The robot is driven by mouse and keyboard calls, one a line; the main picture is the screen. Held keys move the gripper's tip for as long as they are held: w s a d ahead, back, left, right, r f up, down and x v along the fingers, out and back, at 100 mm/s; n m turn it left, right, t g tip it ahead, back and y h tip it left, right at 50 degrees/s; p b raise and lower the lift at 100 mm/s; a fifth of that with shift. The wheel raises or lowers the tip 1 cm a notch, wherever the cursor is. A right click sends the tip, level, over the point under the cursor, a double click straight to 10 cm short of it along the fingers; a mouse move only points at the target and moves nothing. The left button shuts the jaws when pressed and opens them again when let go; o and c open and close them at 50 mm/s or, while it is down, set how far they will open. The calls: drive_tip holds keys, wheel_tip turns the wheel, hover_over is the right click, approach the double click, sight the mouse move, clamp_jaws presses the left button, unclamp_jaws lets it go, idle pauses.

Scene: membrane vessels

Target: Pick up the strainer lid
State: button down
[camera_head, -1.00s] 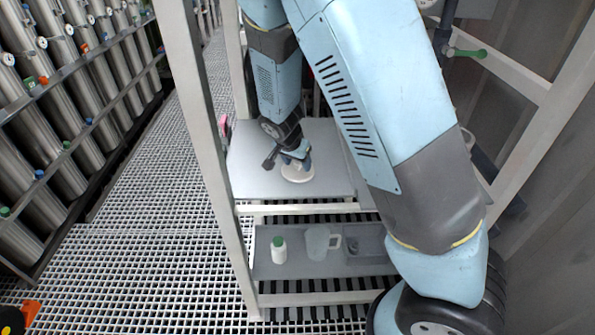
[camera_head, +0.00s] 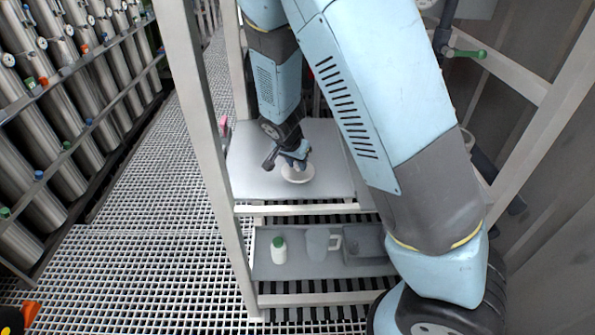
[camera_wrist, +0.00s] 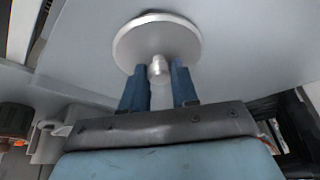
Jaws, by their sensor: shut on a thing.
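The strainer lid (camera_wrist: 136,42) is a pale round disc with a cylindrical knob at its middle. In the wrist view my gripper (camera_wrist: 160,72) has its two blue fingers on either side of the knob, shut on it. In the head view the lid (camera_head: 297,174) is under my gripper (camera_head: 297,158) over the upper grey shelf. I cannot tell for sure whether the lid still touches the shelf. The gripper hides part of its top.
The upper shelf (camera_head: 262,182) is otherwise mostly clear. The lower shelf holds a white bottle with a green cap (camera_head: 279,250), a translucent jug (camera_head: 317,244) and a grey tray (camera_head: 362,246). A frame post (camera_head: 205,130) stands at the left. Steel cylinders (camera_head: 60,130) line the far left.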

drive_tip(key=shift+r, duration=0.55)
wheel_tip(320, 180, up, 2)
drive_tip(key=shift+s+r, duration=0.1)
drive_tip(key=shift+r, duration=0.1)
drive_tip(key=s+r, duration=0.9)
drive_tip(key=s, duration=0.4)
drive_tip(key=shift+s+a+r, duration=0.25)
drive_tip(key=shift+s, duration=0.15)
